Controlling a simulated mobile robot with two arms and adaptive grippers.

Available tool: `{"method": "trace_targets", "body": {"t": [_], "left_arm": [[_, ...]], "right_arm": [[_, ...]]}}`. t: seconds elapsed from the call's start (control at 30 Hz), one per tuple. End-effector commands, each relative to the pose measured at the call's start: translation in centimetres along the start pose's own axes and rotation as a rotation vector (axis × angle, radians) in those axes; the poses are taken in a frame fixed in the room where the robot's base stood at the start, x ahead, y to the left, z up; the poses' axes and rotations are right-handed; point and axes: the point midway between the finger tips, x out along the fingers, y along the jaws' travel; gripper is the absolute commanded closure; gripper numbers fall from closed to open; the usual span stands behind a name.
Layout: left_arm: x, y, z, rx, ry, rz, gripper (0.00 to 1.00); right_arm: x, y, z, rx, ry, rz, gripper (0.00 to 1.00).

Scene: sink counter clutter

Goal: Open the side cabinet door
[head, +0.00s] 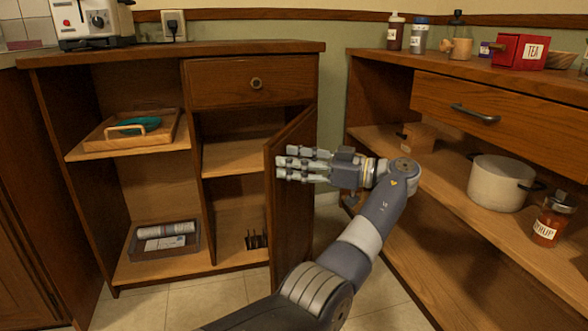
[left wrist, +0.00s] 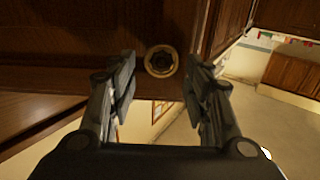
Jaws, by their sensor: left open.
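The side cabinet door (head: 291,215) is brown wood and stands ajar, swung out from the right compartment of the left cabinet (head: 198,150). Shelves show inside. My left gripper (head: 283,168) is open, with its fingers pointing left across the door's upper half and covering part of it. In the left wrist view, a round knob (left wrist: 161,61) on brown wood shows between and beyond the fingertips of the left gripper (left wrist: 160,85). The fingers stand apart on either side of it in the picture; contact cannot be told. My right gripper is not in view.
A drawer (head: 225,80) with a round knob is above the opening. The right counter (head: 455,65) has a handled drawer, and a white pot (head: 497,182) and syrup jar (head: 551,220) on its shelf. A wooden tray (head: 160,137) is on the left shelf. Tiled floor shows below.

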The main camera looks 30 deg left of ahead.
Motion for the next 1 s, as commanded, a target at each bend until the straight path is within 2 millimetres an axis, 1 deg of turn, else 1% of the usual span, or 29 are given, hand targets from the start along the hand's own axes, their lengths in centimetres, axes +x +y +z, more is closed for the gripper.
{"method": "trace_targets", "body": {"t": [0.03,0.2,0.3,0.4,0.57,0.8,0.97,1.0], "left_arm": [[0.0,0.0,-1.1,-0.005,-0.001,-0.001,0.55],[0.0,0.0,-4.5,-0.004,-0.001,-0.001,0.55],[0.1,0.0,-6.2,-0.003,0.0,-0.002,0.55],[0.1,0.0,-7.4,-0.003,0.0,-0.002,0.55],[0.1,0.0,-8.3,0.001,0.0,-0.002,0.55],[0.1,0.0,-8.3,0.001,0.0,-0.001,0.55],[0.1,0.4,-8.0,0.011,0.0,0.019,0.91],[0.1,0.8,-7.8,0.019,0.0,0.036,1.0]], "right_arm": [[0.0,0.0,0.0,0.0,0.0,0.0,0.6],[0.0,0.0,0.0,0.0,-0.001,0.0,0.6],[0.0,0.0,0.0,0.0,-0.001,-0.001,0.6],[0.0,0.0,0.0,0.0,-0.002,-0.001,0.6],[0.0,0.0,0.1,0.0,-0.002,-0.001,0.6],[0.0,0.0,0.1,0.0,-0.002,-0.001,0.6],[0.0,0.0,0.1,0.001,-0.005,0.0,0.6],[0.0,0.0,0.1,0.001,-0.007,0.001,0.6]]}}
